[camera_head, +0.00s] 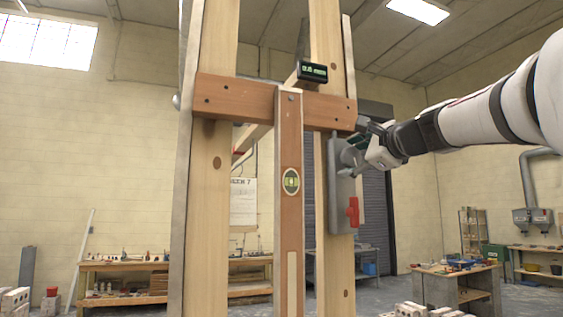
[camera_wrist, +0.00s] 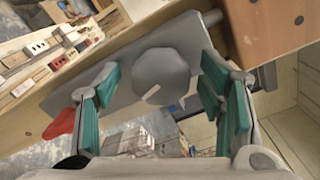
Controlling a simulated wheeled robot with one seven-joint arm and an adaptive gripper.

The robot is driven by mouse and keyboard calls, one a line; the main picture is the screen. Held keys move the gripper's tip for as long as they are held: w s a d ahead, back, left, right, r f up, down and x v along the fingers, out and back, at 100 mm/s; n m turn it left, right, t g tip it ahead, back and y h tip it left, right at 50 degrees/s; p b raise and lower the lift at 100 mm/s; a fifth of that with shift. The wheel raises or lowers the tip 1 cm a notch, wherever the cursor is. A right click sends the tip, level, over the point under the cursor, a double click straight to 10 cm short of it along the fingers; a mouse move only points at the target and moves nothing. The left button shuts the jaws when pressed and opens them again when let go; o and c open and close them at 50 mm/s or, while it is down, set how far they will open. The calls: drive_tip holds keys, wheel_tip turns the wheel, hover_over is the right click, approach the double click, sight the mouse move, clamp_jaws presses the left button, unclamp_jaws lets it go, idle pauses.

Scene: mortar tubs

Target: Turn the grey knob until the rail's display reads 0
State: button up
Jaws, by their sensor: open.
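The grey knob (camera_wrist: 160,76) is round and sits on a long grey plate in the wrist view. In the head view the grey plate (camera_head: 340,200) is on the right wooden post, with my gripper (camera_head: 358,150) at its upper part. My gripper (camera_wrist: 160,98) is open, with one teal-padded finger on each side of the knob; I cannot tell whether they touch it. The rail (camera_head: 240,98) is a brown horizontal board across the two posts. Its display (camera_head: 313,72) is a small black box with green digits, too small to read surely.
A red handle (camera_head: 352,211) sits low on the grey plate; it also shows in the wrist view (camera_wrist: 60,125). A vertical board with a green bubble vial (camera_head: 291,182) hangs between the posts. Workbenches (camera_head: 125,268) stand behind. Bricks lie on the floor.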

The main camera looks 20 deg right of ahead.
drive_tip(key=s, duration=1.1)
drive_tip(key=shift+s+d, duration=0.25)
drive_tip(key=shift+s, duration=0.1)
drive_tip(key=a+f+n+g+y+b, duration=0.1)
drive_tip(key=a+f+n+g, duration=0.1)
drive_tip(key=a+f+n, duration=0.45)
drive_tip(key=a+f+n+g+y+b, duration=0.1)
drive_tip(key=a+f+g, duration=0.15)
drive_tip(key=f, duration=0.65)
drive_tip(key=a+f+n+g+y+b, duration=0.1)
drive_tip(key=a+f+n+g, duration=0.15)
drive_tip(key=a+f, duration=0.35)
drive_tip(key=s+a+f+n+g+h, duration=0.1)
drive_tip(key=s+f+n, duration=0.2)
drive_tip(key=f, duration=0.5)
drive_tip(key=s+a+f+n+g+h+b, duration=0.1)
drive_tip(key=s+f+n, duration=0.3)
drive_tip(key=f, duration=0.5)
drive_tip(key=s+a+f+n+g+h+b, duration=0.1)
drive_tip(key=s+f+n+g, duration=0.2)
drive_tip(key=f+n, duration=0.3)
wheel_tip(320, 180, down, 3)
drive_tip(key=shift+s+a+f+h, duration=0.1)
drive_tip(key=shift+s+a+h, duration=0.1)
drive_tip(key=shift+a+h, duration=0.1)
